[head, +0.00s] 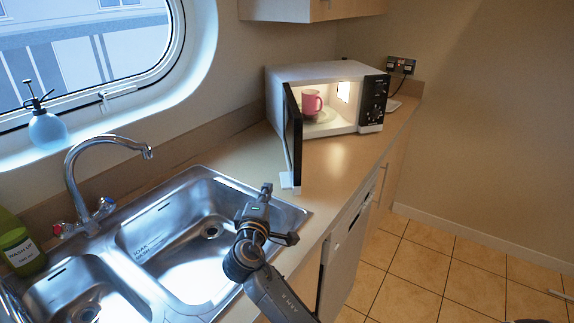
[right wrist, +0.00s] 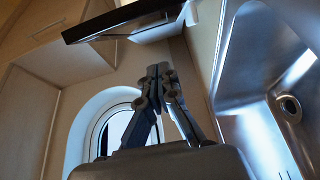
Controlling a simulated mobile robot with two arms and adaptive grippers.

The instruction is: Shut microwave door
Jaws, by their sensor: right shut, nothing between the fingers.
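The white microwave (head: 357,122) stands on the counter with its lit inside showing. Its door (head: 293,135) is swung open on the left side and stands out toward the sink, its dark face seen nearly edge-on. A pink mug (head: 311,103) sits inside on a pale plate. My right gripper (head: 266,188) is over the sink's right edge, in front of the door, apart from it and empty. In the right wrist view my gripper's fingers (right wrist: 158,70) are together, and the dark door (right wrist: 120,21) shows beyond them. My left gripper is not in view.
The steel double sink (head: 160,215) with a tall faucet (head: 75,170) fills the left counter. A green bottle (head: 17,240) stands at its left, and a spray bottle (head: 47,128) on the sill. Counter in front of the microwave is clear.

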